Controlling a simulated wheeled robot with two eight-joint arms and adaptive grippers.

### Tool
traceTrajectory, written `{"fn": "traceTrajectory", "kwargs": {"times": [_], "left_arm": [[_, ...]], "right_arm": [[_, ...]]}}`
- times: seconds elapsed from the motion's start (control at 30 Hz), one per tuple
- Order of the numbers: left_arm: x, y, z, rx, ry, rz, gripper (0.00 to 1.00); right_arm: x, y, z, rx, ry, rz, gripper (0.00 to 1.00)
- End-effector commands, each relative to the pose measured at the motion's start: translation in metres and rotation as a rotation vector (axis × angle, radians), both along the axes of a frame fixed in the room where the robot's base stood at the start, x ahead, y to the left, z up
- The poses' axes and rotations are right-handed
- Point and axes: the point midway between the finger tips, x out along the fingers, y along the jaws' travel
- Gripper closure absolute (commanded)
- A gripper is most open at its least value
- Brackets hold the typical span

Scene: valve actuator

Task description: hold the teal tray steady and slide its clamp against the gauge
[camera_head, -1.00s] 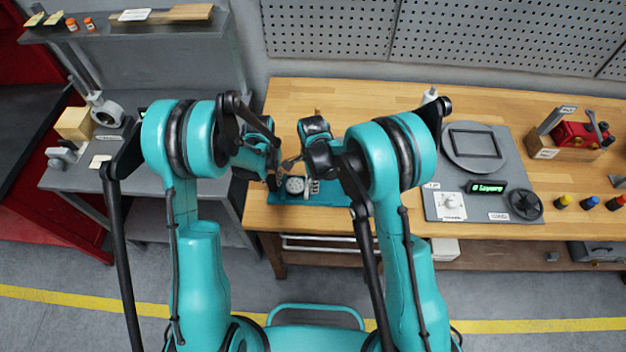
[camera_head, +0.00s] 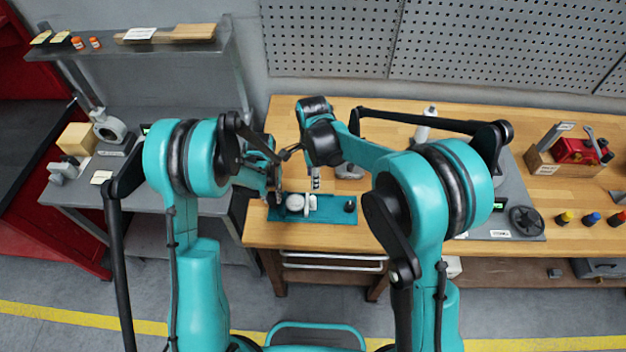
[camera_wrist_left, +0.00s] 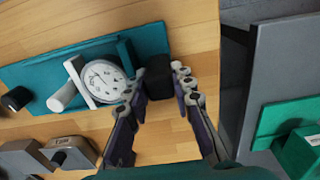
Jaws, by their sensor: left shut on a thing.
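The teal tray (camera_head: 332,211) lies flat near the front edge of the wooden bench. In the left wrist view the tray (camera_wrist_left: 38,78) carries the round white-faced gauge (camera_wrist_left: 106,82). The clamp, a pale upright plate (camera_wrist_left: 79,79) with a pale cylinder (camera_wrist_left: 62,97), stands close beside the gauge; whether they touch is unclear. My left gripper (camera_wrist_left: 160,84) is shut on a black block (camera_wrist_left: 158,76) at the tray's gauge end; it also shows in the head view (camera_head: 276,192). My right gripper (camera_head: 316,181) is above the tray's far side; its opening cannot be made out.
A black knob (camera_wrist_left: 15,98) stands at the tray's other end. Grey blocks (camera_wrist_left: 72,154) sit on the bench behind the tray. A grey fixture plate with a handwheel (camera_head: 526,219) lies to the right, partly behind my right arm. A separate grey table (camera_head: 205,203) stands left.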

Motion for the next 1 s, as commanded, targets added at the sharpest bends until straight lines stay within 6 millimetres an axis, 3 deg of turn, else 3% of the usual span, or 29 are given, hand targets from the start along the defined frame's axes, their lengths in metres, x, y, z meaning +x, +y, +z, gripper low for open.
{"fn": "traceTrajectory", "kwargs": {"times": [0.27, 0.3, 0.37, 0.73, 0.87, 1.0], "left_arm": [[0.000, 0.000, 0.000, 0.000, 0.000, 0.000, 1.00], [0.000, 0.000, 0.000, 0.000, 0.000, 0.000, 0.69], [0.000, 0.000, 0.000, 0.000, 0.000, 0.000, 0.53], [0.000, 0.000, 0.004, 0.000, 0.000, 0.000, 0.53], [0.000, 0.000, 0.021, 0.000, 0.000, 0.000, 0.53], [0.000, 0.000, 0.052, 0.000, 0.000, 0.000, 0.53]], "right_arm": [[0.000, 0.000, 0.000, 0.000, 0.000, 0.000, 0.61], [0.000, 0.000, 0.000, 0.000, 0.000, 0.000, 0.61], [0.000, 0.000, 0.000, 0.000, 0.000, 0.000, 0.61], [0.000, 0.000, 0.000, 0.000, 0.000, 0.000, 0.61], [0.000, 0.000, 0.000, 0.000, 0.000, 0.000, 0.61], [0.000, 0.000, 0.000, 0.000, 0.000, 0.000, 0.61]]}}
